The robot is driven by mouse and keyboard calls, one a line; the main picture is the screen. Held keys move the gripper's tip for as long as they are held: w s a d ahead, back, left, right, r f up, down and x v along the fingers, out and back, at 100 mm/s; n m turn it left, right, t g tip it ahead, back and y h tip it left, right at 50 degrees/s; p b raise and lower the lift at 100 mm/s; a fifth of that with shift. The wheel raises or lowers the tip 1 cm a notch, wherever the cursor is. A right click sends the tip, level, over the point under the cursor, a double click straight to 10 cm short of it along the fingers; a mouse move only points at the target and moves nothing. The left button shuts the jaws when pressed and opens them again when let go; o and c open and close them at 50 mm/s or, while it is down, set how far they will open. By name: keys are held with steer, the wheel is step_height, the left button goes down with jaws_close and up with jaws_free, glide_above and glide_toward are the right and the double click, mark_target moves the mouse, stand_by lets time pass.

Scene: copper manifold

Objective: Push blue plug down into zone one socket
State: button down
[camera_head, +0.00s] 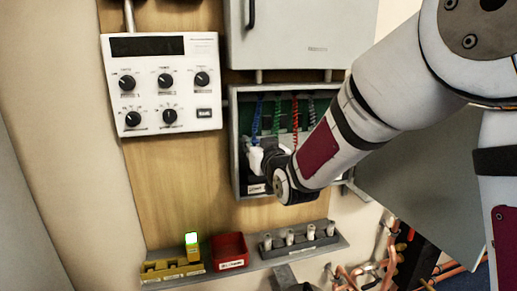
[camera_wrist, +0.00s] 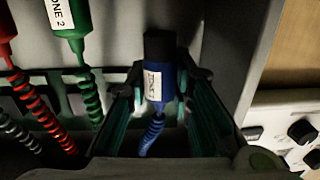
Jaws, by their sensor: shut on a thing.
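The blue plug (camera_wrist: 158,84) with a "ZONE 1" label is in the wrist view, between the two fingers of my gripper (camera_wrist: 165,80). The fingers are shut on its sides. A blue coiled cord (camera_wrist: 151,135) runs from the plug; it also shows in the head view (camera_head: 257,112). The plug's far end meets a dark area (camera_wrist: 158,46), and I cannot tell how deep it sits in the zone one socket. In the head view my gripper (camera_head: 258,160) is inside the open grey box (camera_head: 236,140) at its lower left and hides the plug and socket.
A green plug (camera_wrist: 68,20) labelled "ZONE 2" and a red plug (camera_wrist: 7,25) are beside the blue one. The box's side wall is close to my gripper. A control panel (camera_head: 148,95) hangs left. A shelf below holds a red tray (camera_head: 230,252) and a yellow holder (camera_head: 172,270).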

steer(key=shift+f+b, duration=0.45)
steer(key=shift+f, duration=1)
steer(key=shift+f+b, duration=0.15)
steer(key=shift+b, duration=0.65)
steer(key=shift+f+b, duration=1)
steer(key=shift+f, duration=0.05)
stand_by(0.5)
steer(key=c, duration=1.3)
jaws_free()
steer(key=shift+c, duration=0.2)
steer(key=v, duration=1.2)
